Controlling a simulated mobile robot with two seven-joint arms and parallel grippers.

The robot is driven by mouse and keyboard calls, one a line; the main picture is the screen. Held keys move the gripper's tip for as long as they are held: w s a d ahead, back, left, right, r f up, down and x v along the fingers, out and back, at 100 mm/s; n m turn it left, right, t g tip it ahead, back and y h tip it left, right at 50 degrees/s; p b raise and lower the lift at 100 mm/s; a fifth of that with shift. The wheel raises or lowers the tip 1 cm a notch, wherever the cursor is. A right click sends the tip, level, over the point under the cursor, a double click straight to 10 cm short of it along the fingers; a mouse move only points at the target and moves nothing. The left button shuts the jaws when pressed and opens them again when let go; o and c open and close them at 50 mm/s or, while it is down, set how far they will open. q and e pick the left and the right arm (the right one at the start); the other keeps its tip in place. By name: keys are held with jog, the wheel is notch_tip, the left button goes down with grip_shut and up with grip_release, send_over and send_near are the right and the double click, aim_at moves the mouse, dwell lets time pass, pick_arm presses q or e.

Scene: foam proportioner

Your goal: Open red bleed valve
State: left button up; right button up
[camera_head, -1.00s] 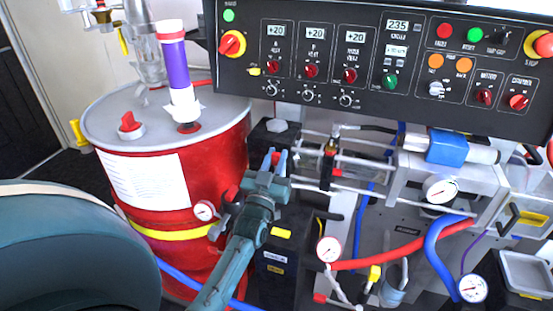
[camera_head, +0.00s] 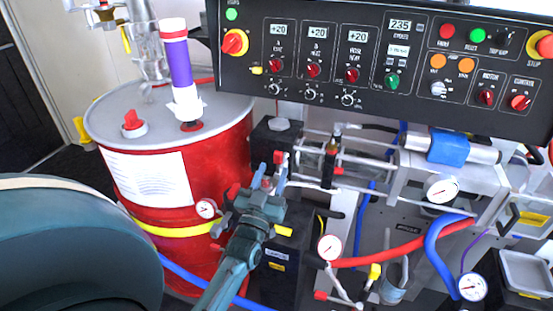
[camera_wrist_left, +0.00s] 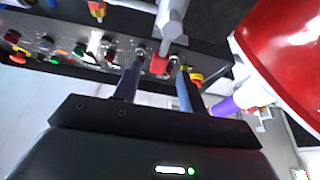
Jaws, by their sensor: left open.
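My left gripper (camera_head: 272,171) is open in the head view, with its fingertips just in front of the black pump block beside the red drum. A small red part (camera_head: 278,157), which looks like the red bleed valve handle, shows just beyond the fingertips. In the left wrist view a red handle (camera_wrist_left: 160,65) below a grey metal fitting (camera_wrist_left: 172,25) appears between the two fingers of the left gripper (camera_wrist_left: 157,72). I cannot tell whether either finger touches it. My right gripper is not in view.
The red drum (camera_head: 215,160) with a purple and white pump tube (camera_head: 180,65) stands at left. The black control panel (camera_head: 380,60) hangs above. Metal rods, a blue hose (camera_head: 440,245), a red hose (camera_head: 400,252) and gauges crowd the right side.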

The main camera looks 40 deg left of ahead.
pick_arm(q)
jog(key=v, duration=0.8)
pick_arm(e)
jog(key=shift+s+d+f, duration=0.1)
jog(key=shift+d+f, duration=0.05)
pick_arm(q)
jog(key=s+d+f+m+g+h+p, duration=0.1)
jog(key=s+d+f+m+g+h, duration=0.1)
jog(key=d, duration=0.4)
jog(key=s+d+f+m+g+h+p, duration=0.1)
jog(key=s+d+f+m+g+h, duration=0.1)
jog(key=s+d+f+g+h, duration=0.2)
jog(key=s+d+f+m+g+h+p, duration=0.1)
jog(key=s+d+f+m+g+h, duration=0.1)
jog(key=d, duration=0.6)
jog(key=s+f+g+h, duration=0.1)
jog(key=s+f+g, duration=0.1)
jog(key=s+g, duration=0.1)
jog(key=shift+s+d+h, duration=0.25)
jog(key=shift+s+h, duration=0.05)
jog(key=shift+s, duration=0.4)
jog(key=shift+c, duration=0.3)
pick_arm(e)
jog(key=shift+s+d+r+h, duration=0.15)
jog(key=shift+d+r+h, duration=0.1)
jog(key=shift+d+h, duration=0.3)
